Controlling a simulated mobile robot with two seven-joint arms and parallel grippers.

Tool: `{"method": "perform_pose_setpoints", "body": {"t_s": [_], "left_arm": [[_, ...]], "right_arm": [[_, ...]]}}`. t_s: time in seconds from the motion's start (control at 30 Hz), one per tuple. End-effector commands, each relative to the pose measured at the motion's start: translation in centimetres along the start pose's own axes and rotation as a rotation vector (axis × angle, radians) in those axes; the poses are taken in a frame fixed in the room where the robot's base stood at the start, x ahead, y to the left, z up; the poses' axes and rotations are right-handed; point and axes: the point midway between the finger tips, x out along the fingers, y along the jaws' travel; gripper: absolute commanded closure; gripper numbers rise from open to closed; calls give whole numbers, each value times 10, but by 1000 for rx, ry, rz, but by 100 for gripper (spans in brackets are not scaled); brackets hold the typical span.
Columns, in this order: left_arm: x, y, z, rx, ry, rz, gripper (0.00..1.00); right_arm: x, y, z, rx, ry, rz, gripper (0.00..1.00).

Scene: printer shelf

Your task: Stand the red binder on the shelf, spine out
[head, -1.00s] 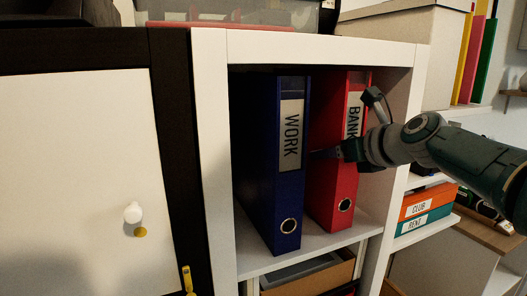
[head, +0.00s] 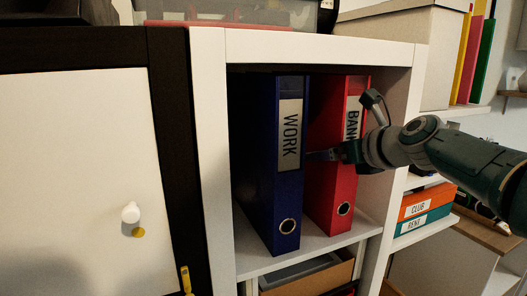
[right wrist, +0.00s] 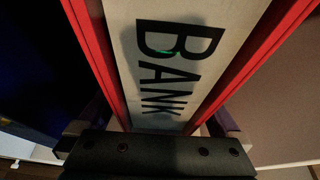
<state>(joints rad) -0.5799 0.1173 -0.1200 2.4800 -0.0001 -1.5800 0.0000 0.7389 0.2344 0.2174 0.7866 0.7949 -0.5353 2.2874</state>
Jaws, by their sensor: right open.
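The red binder (head: 332,188) stands upright in the shelf cubby (head: 310,242), its spine with the BANK label facing out. Its label (right wrist: 172,60) fills the middle of the right wrist view. My right gripper (head: 336,154) is open in front of the red binder's spine. In the right wrist view its fingers (right wrist: 162,130) show on either side of the spine; whether they touch it I cannot tell. The arm hides part of the label in the head view. My left gripper is not in view.
A blue WORK binder (head: 287,190) stands upright to the left of the red one. There is free room at the cubby's right. A white door with a knob (head: 130,212) is at the left. Orange and teal boxes (head: 425,206) sit at the right.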

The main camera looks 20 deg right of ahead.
Motion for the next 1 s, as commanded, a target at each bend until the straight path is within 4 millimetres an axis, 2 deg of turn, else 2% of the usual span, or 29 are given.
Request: {"method": "perform_pose_setpoints", "body": {"t_s": [0.1, 0.33, 0.63, 0.8, 1.0], "left_arm": [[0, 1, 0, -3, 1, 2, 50], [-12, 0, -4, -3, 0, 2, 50], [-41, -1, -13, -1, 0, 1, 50], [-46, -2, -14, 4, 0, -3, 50], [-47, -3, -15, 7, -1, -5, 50]], "right_arm": [[0, 1, -6, -1, 12, 4, 0], [-11, 1, 0, -1, 7, 3, 0], [-56, 0, 2, 0, 4, 0, 0], [-79, 0, 0, 0, 2, 0, 0], [-96, 0, 0, 0, 1, 1, 0]]}}
